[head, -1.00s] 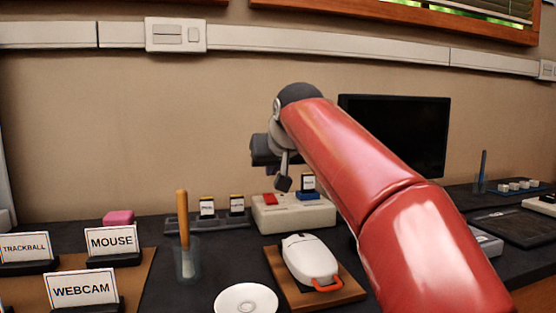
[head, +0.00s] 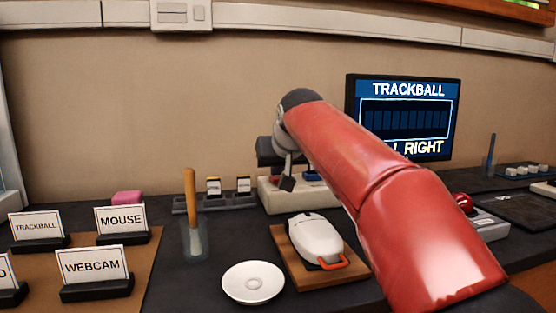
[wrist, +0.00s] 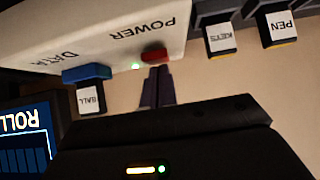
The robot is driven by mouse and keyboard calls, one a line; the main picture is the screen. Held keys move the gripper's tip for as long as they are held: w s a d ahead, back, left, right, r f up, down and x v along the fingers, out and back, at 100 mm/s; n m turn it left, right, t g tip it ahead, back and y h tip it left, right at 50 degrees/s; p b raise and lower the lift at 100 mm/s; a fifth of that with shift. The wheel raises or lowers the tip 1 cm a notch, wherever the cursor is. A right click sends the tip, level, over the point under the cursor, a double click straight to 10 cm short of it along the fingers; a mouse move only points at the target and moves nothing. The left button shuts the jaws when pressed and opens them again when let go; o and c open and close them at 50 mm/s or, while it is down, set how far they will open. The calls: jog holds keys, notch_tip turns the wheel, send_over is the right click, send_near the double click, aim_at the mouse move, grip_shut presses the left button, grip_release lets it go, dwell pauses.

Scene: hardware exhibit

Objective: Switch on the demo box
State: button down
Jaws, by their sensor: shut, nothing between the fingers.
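The demo box (head: 284,207) is a cream box on the dark bench, partly hidden by my arm. In the wrist view it appears upside down, with POWER and DATA lettering. By POWER is a red switch (wrist: 154,54) with a lit green light (wrist: 136,66) beside it. A blue part (wrist: 87,73) by DATA has a cartridge marked BALL (wrist: 91,100). My gripper (head: 286,183) is over the box, its shut, empty fingertips (wrist: 158,69) right at the red switch; contact is unclear. The monitor (head: 404,92) is lit and reads TRACKBALL.
A mouse (head: 315,238) lies on a brown board in front of the box. A cup with a wooden-handled tool (head: 190,205), a white dish (head: 253,282) and label cards (head: 121,220) stand left. A rack of cartridges (head: 228,200) sits beside the box.

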jog(key=shift+w, duration=0.1)
jog(key=shift+w+a+r+p, duration=0.1)
jog(key=shift+w+r+p, duration=0.2)
jog(key=shift+p, duration=0.35)
jog(key=shift+w+a+f, duration=0.1)
jog(key=shift+w+f, duration=0.05)
jog(key=shift+w, duration=0.2)
jog(key=shift+r+p, duration=0.35)
jog(key=shift+p, duration=0.15)
jog(key=r+p, duration=0.4)
jog(key=shift+w, duration=0.2)
jog(key=w+r+v, duration=0.1)
jog(key=v, duration=0.8)
jog(key=shift+a+r+p, duration=0.2)
jog(key=shift+r+p, duration=0.05)
jog(key=shift+p, duration=0.1)
